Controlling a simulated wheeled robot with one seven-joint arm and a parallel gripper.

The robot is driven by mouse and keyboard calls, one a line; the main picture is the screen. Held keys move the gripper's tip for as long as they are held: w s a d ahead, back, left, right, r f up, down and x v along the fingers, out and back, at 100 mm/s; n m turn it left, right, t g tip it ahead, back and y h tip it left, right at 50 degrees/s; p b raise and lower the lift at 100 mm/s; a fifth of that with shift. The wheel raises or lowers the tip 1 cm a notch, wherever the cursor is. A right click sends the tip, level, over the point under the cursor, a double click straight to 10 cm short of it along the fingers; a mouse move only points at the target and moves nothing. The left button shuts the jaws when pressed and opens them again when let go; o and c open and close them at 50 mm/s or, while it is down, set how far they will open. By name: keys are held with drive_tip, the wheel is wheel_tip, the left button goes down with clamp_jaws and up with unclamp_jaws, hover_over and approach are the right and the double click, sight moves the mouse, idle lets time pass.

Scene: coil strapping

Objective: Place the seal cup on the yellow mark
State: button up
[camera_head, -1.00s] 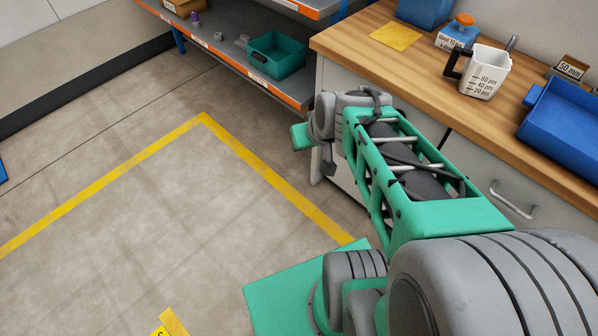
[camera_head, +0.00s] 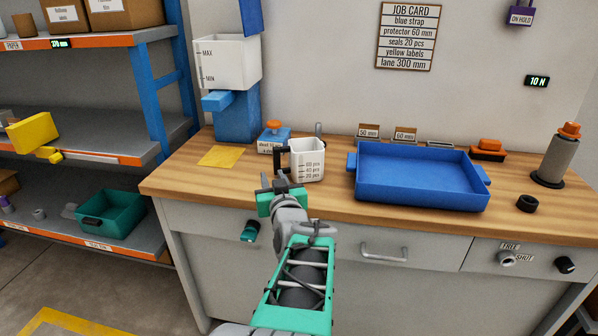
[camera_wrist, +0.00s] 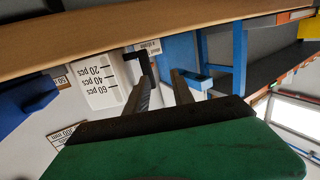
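The seal cup (camera_head: 306,162) is white with a black handle on its left and pcs scale marks. It stands upright on the wooden bench and shows upside down in the wrist view (camera_wrist: 98,85). The yellow mark (camera_head: 221,156) is a flat yellow patch left of the cup on the bench, empty. My gripper (camera_head: 274,180) is at the bench's front edge, just in front and left of the cup. In the wrist view its two dark fingers (camera_wrist: 163,78) are apart with nothing seen between them. The handle shows near one fingertip; contact cannot be told.
A blue dispenser (camera_head: 238,115) stands behind the mark. A large blue tray (camera_head: 420,178) lies to the right. Orange-edged shelves (camera_head: 88,148) stand left of the bench.

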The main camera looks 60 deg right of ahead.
sight(277, 158)
drive_tip(key=shift+s+d+r+m+h, duration=0.15)
drive_tip(key=shift+s+d+r+h, duration=0.15)
drive_tip(key=shift+d, duration=0.2)
drive_tip(key=shift+s+d+r+m+h, duration=0.15)
drive_tip(key=shift+s+d+h, duration=0.2)
drive_tip(key=shift+d, duration=0.1)
drive_tip(key=shift+w+d+r, duration=0.2)
drive_tip(key=shift+d, duration=0.05)
drive_tip(key=x, duration=0.7)
drive_tip(key=shift+f, duration=0.15)
clamp_jaws()
